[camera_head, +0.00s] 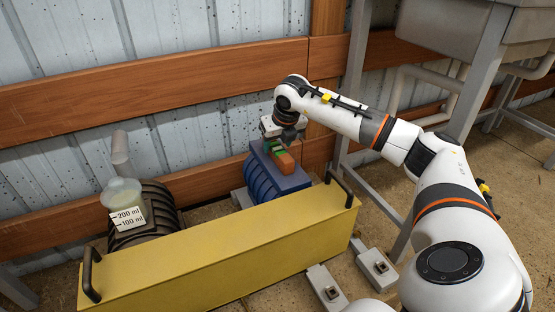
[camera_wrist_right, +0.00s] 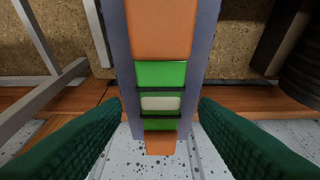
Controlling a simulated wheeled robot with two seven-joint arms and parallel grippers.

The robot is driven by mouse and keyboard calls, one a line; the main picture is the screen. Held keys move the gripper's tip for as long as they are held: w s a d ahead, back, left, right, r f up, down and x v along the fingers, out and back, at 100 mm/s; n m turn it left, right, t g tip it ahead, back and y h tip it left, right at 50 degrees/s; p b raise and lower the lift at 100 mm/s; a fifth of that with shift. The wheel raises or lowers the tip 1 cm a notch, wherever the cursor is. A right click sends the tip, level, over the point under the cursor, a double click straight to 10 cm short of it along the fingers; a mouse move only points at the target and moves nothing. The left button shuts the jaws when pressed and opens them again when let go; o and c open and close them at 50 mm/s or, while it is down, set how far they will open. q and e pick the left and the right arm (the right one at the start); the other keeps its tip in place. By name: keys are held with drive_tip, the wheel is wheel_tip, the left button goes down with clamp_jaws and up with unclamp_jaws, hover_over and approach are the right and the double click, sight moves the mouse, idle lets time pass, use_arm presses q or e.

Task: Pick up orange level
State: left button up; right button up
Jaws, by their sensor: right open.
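The orange level (camera_head: 284,160), with green middle parts, lies on top of a blue ribbed container (camera_head: 273,183) in the head view. In the right wrist view the orange level (camera_wrist_right: 160,28) runs lengthwise up the middle, with green blocks and a pale window. My right gripper (camera_head: 287,141) is at the far end of the level, reaching down from above. Its green fingers (camera_wrist_right: 158,122) stand apart on either side of the level, with gaps on both sides and nothing held. The fingertips are largely hidden in the head view. My left gripper is not in view.
A long yellow box (camera_head: 225,254) with black handles stands in front of the blue container. A wooden-railed metal wall (camera_head: 150,97) is close behind. A grey metal frame (camera_head: 353,90) stands at right.

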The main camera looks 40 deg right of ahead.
drive_tip(key=b+x, duration=0.1)
drive_tip(key=x, duration=0.1)
drive_tip(key=shift+w+f, duration=0.2)
drive_tip(key=shift+f, duration=0.2)
drive_tip(key=shift+c, duration=0.5)
drive_tip(key=shift+r, duration=0.1)
clamp_jaws()
